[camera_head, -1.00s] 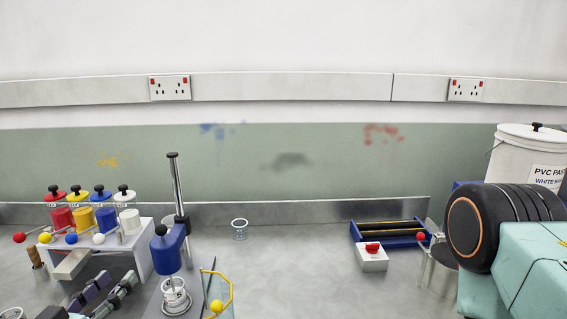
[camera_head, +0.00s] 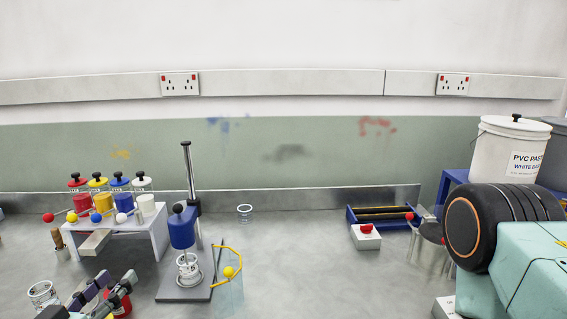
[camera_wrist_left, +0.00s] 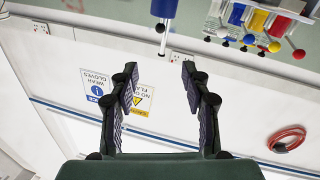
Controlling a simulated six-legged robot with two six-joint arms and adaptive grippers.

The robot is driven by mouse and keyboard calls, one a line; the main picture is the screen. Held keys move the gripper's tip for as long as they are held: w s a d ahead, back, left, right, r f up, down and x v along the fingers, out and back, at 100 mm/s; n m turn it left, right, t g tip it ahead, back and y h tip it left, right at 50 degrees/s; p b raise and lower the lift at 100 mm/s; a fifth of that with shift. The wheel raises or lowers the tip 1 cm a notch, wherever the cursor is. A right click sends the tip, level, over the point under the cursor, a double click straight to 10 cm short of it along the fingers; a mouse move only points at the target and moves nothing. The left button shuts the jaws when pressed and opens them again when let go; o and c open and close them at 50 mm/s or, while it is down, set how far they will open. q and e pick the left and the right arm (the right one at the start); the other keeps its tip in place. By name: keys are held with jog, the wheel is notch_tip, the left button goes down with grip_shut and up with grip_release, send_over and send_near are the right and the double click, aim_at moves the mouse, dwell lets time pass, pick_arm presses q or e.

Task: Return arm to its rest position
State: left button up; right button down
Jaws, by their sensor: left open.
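My left gripper (camera_head: 116,282) is at the lower left of the head view, with dark fingers apart. In the left wrist view, the same gripper (camera_wrist_left: 159,75) is open with nothing between its fingers. It is in front of the white dispenser stand (camera_head: 158,237) and left of the stirrer with its blue body (camera_head: 181,230). My right gripper is in neither view. Only part of a teal and black arm of mine shows at the right.
Near the left gripper are a clear cup (camera_head: 43,293) and a red container (camera_head: 121,306). The middle of the bench is clear.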

pick_arm(q)
jog(key=s+d+f+n+g+b, duration=0.1)
jog(key=s+d+f+n+g, duration=0.2)
jog(key=f, duration=0.5)
jog(key=s+f+g+b, duration=0.25)
jog(key=f+g, duration=0.25)
jog(key=f, duration=0.4)
jog(key=s+d+f+m+g+y+b, duration=0.1)
jog(key=s+f+g+b, duration=0.3)
jog(key=s+f, duration=0.7)
jog(key=s+d+f+m+g+y+b, duration=0.1)
jog(key=s+d+f+m+g+b, duration=0.1)
jog(key=s+f, duration=0.9)
jog(key=s+d+g+b, duration=0.1)
jog(key=s+g+b, duration=0.1)
jog(key=g, duration=0.1)
jog(key=shift+d+f+g+y, duration=0.15)
jog(key=shift+f+g+y, duration=0.15)
jog(key=shift+f+g, duration=0.1)
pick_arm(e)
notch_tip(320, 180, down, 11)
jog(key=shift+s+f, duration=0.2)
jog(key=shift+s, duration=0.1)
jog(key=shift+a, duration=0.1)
pick_arm(q)
jog(key=shift+s+r, duration=0.1)
jog(key=shift+s, duration=0.1)
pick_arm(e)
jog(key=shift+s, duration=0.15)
